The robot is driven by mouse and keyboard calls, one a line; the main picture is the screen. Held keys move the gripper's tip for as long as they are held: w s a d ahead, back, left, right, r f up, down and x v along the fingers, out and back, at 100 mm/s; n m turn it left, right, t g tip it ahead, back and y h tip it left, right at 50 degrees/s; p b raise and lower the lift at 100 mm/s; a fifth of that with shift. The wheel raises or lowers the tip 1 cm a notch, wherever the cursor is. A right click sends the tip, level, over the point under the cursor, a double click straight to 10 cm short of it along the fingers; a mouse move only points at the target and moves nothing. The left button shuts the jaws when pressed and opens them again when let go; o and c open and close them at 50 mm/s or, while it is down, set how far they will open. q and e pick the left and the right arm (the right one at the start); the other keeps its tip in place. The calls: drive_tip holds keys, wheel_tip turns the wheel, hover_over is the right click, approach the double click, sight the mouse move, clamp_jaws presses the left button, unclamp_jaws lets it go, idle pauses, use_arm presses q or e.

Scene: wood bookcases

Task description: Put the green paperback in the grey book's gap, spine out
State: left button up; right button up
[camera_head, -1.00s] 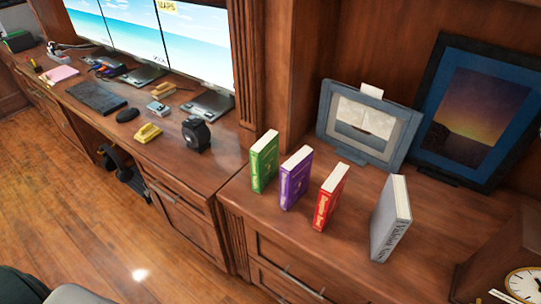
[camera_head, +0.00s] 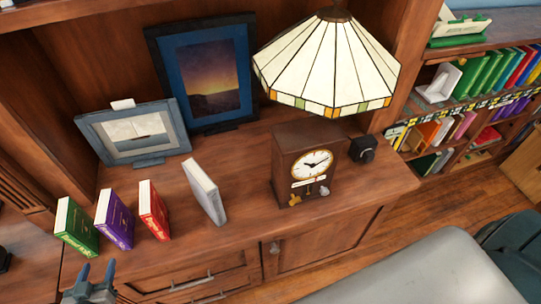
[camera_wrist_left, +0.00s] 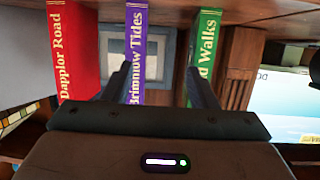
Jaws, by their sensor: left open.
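The green paperback (camera_head: 76,228) stands upright at the left end of a spaced row on the wood cabinet top, spine facing the front. The purple book (camera_head: 114,220) and red book (camera_head: 153,212) follow to its right. The grey book (camera_head: 205,192) stands farther right, beyond a wider space. My left gripper (camera_head: 96,272) is open and empty, in front of the green and purple books. In the left wrist view its fingers (camera_wrist_left: 160,82) partly cover the purple book (camera_wrist_left: 135,45) and green paperback (camera_wrist_left: 206,45). I cannot tell which gap is the grey book's. My right gripper is out of view.
Framed pictures (camera_head: 138,133) stand behind the row. A clock (camera_head: 308,165) and a stained-glass lamp (camera_head: 328,65) stand right of the grey book. A bookcase (camera_head: 470,105) with several coloured books is at the far right. The cabinet top between grey book and clock is clear.

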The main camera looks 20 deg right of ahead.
sight(74, 244)
use_arm(q)
drive_tip(key=w+a+t, duration=0.1)
drive_tip(key=w+a, duration=0.1)
drive_tip(key=w+a+r+t+y, duration=0.1)
drive_tip(key=w+a, duration=0.1)
drive_tip(key=w, duration=0.1)
drive_tip(key=w+a+n+t+b, duration=0.1)
drive_tip(key=w, duration=0.1)
drive_tip(key=shift+w+a+r+t, duration=0.15)
drive_tip(key=shift+a+t, duration=0.15)
drive_tip(key=shift+a, duration=0.1)
drive_tip(key=shift+w, duration=0.6)
drive_tip(key=w+b, duration=0.1)
drive_tip(key=w, duration=0.1)
drive_tip(key=w+b, duration=0.2)
drive_tip(key=shift+w+d, duration=0.2)
drive_tip(key=shift+w, duration=0.15)
drive_tip(key=shift+s, duration=0.1)
drive_tip(key=shift+c, duration=0.6)
drive_tip(key=shift+r, duration=0.1)
clamp_jaws()
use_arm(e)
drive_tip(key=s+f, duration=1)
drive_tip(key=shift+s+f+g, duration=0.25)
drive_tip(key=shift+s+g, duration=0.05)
